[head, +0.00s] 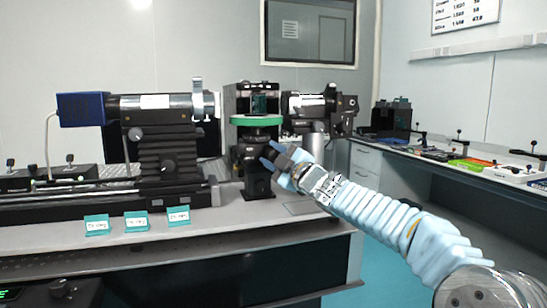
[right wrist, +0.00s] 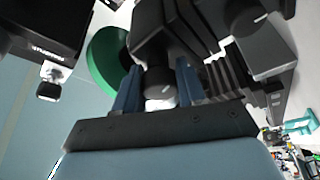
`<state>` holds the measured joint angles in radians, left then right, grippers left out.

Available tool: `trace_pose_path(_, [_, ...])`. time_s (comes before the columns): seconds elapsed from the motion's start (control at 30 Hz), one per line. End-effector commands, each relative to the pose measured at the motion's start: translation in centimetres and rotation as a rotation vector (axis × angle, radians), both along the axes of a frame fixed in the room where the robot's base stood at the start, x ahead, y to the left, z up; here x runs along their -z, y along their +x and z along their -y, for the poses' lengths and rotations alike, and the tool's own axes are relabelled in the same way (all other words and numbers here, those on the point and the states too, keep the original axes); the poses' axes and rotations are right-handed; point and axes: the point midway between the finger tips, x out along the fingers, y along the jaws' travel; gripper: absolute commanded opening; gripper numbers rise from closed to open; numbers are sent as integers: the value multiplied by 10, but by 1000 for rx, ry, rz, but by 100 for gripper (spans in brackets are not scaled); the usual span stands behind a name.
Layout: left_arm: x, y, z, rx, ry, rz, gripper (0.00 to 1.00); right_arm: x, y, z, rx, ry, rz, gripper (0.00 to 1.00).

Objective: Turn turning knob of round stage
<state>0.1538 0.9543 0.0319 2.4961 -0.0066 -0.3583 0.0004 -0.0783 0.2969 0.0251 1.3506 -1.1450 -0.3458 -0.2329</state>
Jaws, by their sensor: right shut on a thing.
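The round stage (head: 257,121) is a green-rimmed disc on a black mount in the middle of the head view. Its green rim (right wrist: 105,60) also shows at the upper left of the right wrist view. The dark turning knob (right wrist: 158,82) sticks out below the disc, towards my right gripper. My right gripper (head: 271,160) reaches in from the right at the knob's height, its blue fingers shut on the knob. In the right wrist view, one finger of the gripper (right wrist: 158,88) lies on each side of it. My left gripper is not in view.
A black optical unit with a blue end (head: 82,109) stands left of the stage. Several small teal label stands (head: 137,221) are along the table's front edge (head: 235,232). Another black-and-silver unit (head: 322,108) is behind right. A side bench (head: 450,158) runs along the right wall.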

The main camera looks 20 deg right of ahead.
Motion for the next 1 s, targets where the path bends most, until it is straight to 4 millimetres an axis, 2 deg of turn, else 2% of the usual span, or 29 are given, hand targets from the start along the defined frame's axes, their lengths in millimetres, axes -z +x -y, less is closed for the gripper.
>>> trace_pose_path(0.13, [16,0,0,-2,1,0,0,5,0,0,1,78,-3,9])
trace_pose_path(0.4, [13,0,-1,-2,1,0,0,1,0,0,1,94,-5,9])
trace_pose_path(0.43, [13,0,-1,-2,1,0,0,1,0,0,1,93,-5,44])
trace_pose_path(0.57, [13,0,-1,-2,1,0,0,1,0,0,1,93,-4,63])
trace_pose_path(0.87, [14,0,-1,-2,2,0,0,1,-2,1,0,93,-3,63])
trace_pose_path(1.0, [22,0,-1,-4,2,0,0,6,-15,6,1,94,-2,63])
